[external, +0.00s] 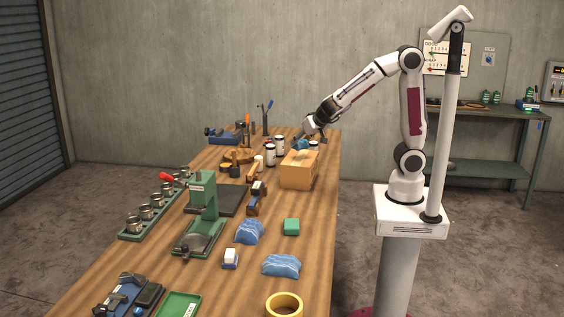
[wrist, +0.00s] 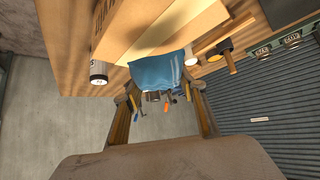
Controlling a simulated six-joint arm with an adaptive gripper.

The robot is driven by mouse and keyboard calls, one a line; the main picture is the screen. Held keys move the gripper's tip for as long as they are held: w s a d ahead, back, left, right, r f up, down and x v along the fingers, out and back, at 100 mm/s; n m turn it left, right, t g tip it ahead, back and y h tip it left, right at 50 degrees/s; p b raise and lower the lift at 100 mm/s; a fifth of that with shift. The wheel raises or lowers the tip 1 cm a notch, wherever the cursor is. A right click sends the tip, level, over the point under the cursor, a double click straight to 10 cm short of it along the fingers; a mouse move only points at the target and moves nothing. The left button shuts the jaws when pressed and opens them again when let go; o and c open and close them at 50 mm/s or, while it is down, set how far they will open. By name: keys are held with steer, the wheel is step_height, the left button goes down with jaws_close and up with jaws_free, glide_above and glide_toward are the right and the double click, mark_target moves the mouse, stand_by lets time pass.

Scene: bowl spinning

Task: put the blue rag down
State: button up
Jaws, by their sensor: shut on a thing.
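My gripper (external: 311,132) is at the far right part of the bench, above and just behind the cardboard box (external: 298,174). It is shut on a blue rag (external: 302,144), which shows as a small blue patch below the fingers. In the wrist view the rag (wrist: 158,72) hangs between the two fingertips (wrist: 160,93), close beside the box (wrist: 140,28). I cannot tell whether the rag touches the box or the bench. Two other crumpled blue rags lie on the near part of the bench, one left (external: 249,233) and one right (external: 281,265).
White canisters (external: 279,146) stand just left of the gripper; one also shows in the wrist view (wrist: 99,72). A green press (external: 201,215), a green block (external: 291,227) and a yellow tape roll (external: 285,305) are nearer. Bare wood (external: 312,250) runs along the right edge.

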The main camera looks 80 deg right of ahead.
mark_target(303, 146)
steer(key=shift+f, duration=0.35)
steer(key=shift+f, duration=1.85)
steer(key=shift+f, duration=0.2)
steer(key=o, duration=1)
steer(key=shift+r, duration=0.2)
steer(key=shift+s+a+r, duration=0.15)
steer(key=shift+a+r, duration=0.1)
steer(key=shift+r, duration=0.1)
steer(key=shift+v, duration=5.55)
